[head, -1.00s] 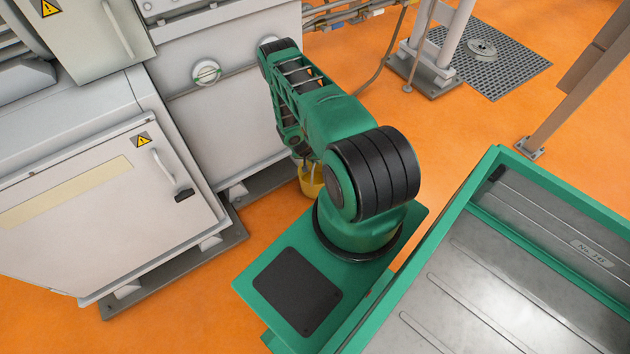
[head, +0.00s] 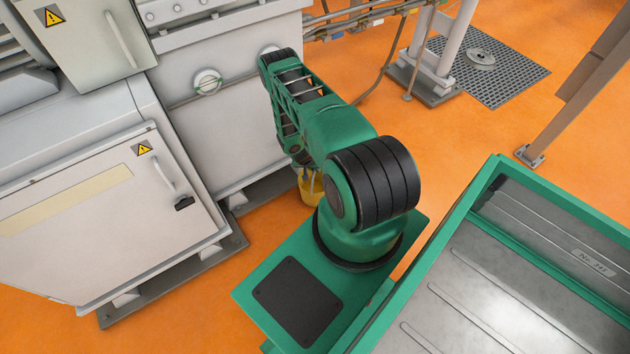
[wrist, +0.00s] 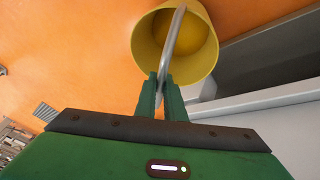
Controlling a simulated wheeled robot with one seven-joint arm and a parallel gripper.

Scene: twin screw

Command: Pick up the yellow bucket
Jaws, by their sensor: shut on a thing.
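The yellow bucket (wrist: 206,72) shows in the wrist view with its open mouth and inside facing the camera. Its grey handle (wrist: 176,42) runs down between the two green fingers of my gripper (wrist: 163,93), which is shut on it. In the head view the bucket (head: 310,190) shows below my green arm, near the grey cabinet. My arm hides part of it. The gripper's hold on the handle is hard to make out in the head view. I cannot tell from these views whether the bucket's bottom touches the floor.
Grey machine cabinets (head: 225,130) stand close to the left of my arm, on dark base rails. A green-rimmed metal tray (head: 530,270) is at the right. Pipes and a floor grate (head: 500,62) lie farther back. Orange floor (head: 450,130) is clear between them.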

